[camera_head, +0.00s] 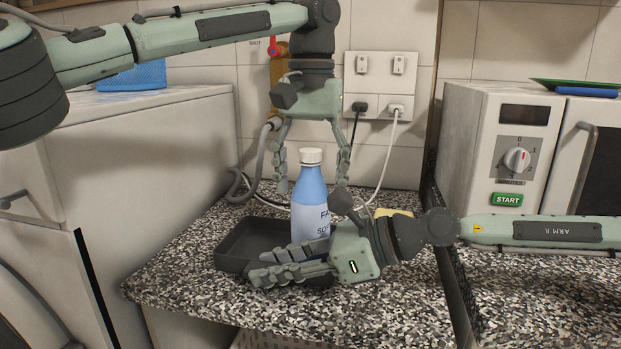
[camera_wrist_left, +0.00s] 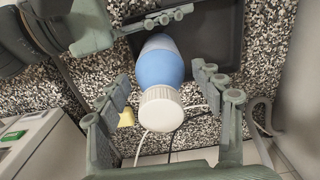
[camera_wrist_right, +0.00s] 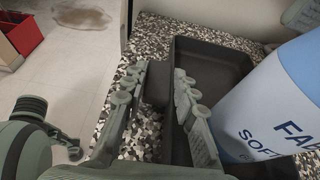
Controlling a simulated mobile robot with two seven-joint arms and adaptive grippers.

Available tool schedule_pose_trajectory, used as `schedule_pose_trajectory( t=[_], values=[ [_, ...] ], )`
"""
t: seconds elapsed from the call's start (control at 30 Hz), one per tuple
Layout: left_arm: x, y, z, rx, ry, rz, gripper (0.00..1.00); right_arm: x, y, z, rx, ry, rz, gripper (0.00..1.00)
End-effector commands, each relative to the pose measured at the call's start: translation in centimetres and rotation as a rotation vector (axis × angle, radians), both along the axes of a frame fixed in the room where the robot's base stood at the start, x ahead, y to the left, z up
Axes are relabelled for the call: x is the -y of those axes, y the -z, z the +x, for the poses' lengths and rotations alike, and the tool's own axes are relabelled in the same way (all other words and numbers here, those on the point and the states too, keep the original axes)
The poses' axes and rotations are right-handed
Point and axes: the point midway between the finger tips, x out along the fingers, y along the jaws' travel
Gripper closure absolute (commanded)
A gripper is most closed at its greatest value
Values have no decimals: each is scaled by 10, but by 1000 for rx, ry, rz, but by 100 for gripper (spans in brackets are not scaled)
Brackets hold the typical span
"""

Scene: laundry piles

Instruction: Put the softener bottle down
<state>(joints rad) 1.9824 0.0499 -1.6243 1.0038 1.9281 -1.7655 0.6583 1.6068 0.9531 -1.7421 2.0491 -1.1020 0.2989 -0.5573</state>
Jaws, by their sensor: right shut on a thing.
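The softener bottle (camera_head: 309,192), blue and white with a white cap, stands upright at the right part of the dark grey tray (camera_head: 232,247). Its base is hidden behind my right gripper in the head view. My left gripper (camera_head: 311,186) is above it, pointing down and open, its fingers on either side of the cap with gaps. The left wrist view shows the cap (camera_wrist_left: 160,109) between the spread fingers.
The tray rests on the speckled counter (camera_head: 205,295). A yellow item (camera_head: 393,212) lies behind my right wrist. Wall sockets (camera_head: 380,105) with hanging cables are behind the bottle. A microwave (camera_head: 500,140) stands at right, a white appliance (camera_head: 150,150) at left.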

Motion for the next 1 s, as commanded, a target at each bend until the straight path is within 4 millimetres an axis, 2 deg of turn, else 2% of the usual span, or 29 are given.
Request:
schedule_pose_trajectory(
  t=[0.27,0.43,0.57,0.8,1.0],
  values=[
    [0,-1,0,0,0,0,28,0,0,0,1,-1,1,100],
    [1,-12,0,2,-1,-3,28,0,0,0,1,-1,1,100],
    [2,-36,0,2,-1,-4,28,0,-1,0,1,-1,1,100],
    [2,-90,-1,2,-1,-3,28,0,-1,0,1,-1,1,100],
    [1,-115,0,1,-3,2,28,0,-1,0,1,-1,1,100]
  ],
)
